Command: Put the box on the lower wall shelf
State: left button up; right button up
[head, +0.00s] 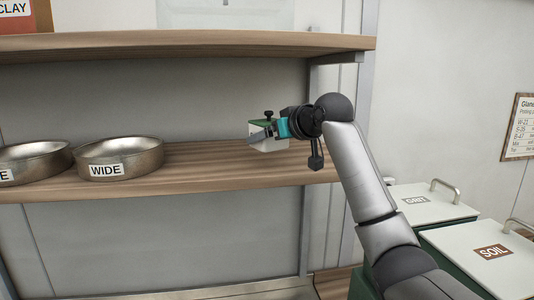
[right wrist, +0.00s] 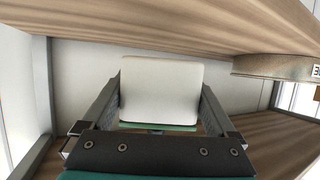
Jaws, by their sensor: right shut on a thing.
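A small white box (head: 268,143) with a green top is in my right gripper (head: 264,133), over the right part of the lower wall shelf (head: 215,168) in the head view. The right wrist view appears upside down. There the white face of the box (right wrist: 160,90) sits between the two fingers of my right gripper (right wrist: 158,98), with a green edge along its lower side. The box is upright, at or just above the board; I cannot tell if it touches. My left gripper is not in view.
Two round metal pans stand on the lower shelf to the left; the nearer one (head: 120,158) reads WIDE. The upper shelf (head: 180,45) runs overhead, and a grey post (head: 362,75) stands at the right end. Bare board lies between pan and box. Lidded GRIT (head: 425,205) and SOIL (head: 480,240) bins stand lower right.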

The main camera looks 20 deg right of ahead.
aim_at(269, 165)
jog(key=shift+f, duration=2.05)
jog(key=shift+f, duration=0.1)
jog(key=o, duration=1.2)
jog(key=shift+f, duration=0.1)
jog(key=b+v, duration=0.3)
jog(key=v, duration=0.9)
jog(key=shift+s, duration=0.1)
